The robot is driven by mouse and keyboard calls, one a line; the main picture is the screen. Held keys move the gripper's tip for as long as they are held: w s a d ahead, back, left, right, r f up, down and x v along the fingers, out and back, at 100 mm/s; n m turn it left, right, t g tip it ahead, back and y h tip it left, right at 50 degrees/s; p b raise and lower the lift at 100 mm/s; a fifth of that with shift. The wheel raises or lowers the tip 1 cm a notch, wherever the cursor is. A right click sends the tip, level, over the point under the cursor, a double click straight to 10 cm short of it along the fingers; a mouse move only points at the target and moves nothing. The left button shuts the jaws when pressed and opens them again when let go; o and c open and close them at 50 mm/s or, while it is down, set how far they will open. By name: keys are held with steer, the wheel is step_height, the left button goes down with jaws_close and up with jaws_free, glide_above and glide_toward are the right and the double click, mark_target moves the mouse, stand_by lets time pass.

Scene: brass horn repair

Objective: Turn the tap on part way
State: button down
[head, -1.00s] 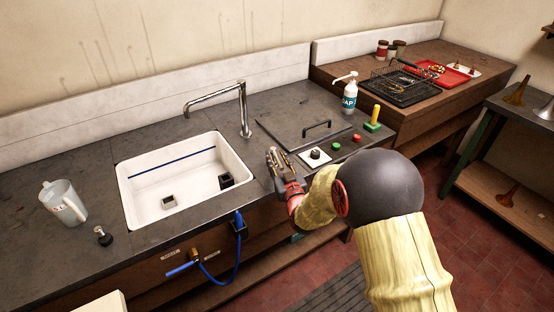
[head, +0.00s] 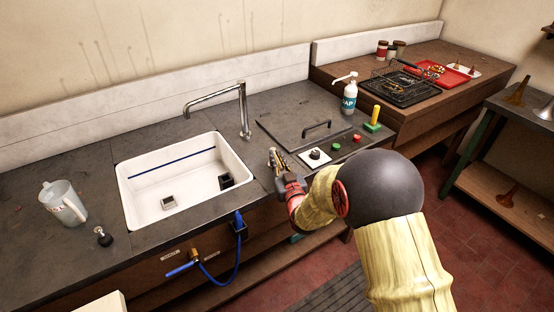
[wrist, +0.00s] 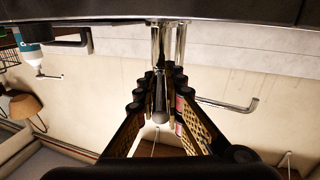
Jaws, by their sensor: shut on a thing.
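The chrome tap (head: 243,108) stands behind the white sink (head: 128,193), its spout reaching left over the basin. My gripper (head: 273,160) is at the counter just right of the sink. In the wrist view my gripper (wrist: 160,92) is shut on a slim upright metal lever (wrist: 159,116) with a rounded end, which seems to be the tap's handle. The tap spout also shows in the wrist view (wrist: 228,104), behind and to the right of the fingers. The lever's foot is hard to make out in the head view. No water shows at the spout.
A knob on a white plate (head: 316,161), a green button (head: 336,146) and a red button (head: 357,138) lie right of my gripper. A dark lid (head: 290,133) and a soap bottle (head: 349,98) are behind. A jug (head: 62,204) stands left of the sink.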

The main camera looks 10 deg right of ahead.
stand_by(0.3)
steer(key=shift+w+d+n+y+b, duration=0.1)
steer(key=shift+d+n+y+b, duration=0.2)
steer(key=shift+n+y, duration=0.35)
steer(key=shift+d+n+y+b, duration=0.25)
steer(key=shift+n+y, duration=0.1)
steer(key=shift+y, duration=0.5)
steer(key=shift+w+d+r+n+g+y, duration=0.1)
steer(key=shift+d+n+g+y, duration=0.1)
steer(key=shift+n+g+y, duration=0.65)
steer(key=shift+w+d+n+g+y, duration=0.15)
steer(key=shift+n+y, duration=0.4)
steer(key=shift+y, duration=0.7)
steer(key=c, duration=1.9)
jaws_free()
steer(key=shift+s, duration=0.15)
steer(key=v, duration=1.2)
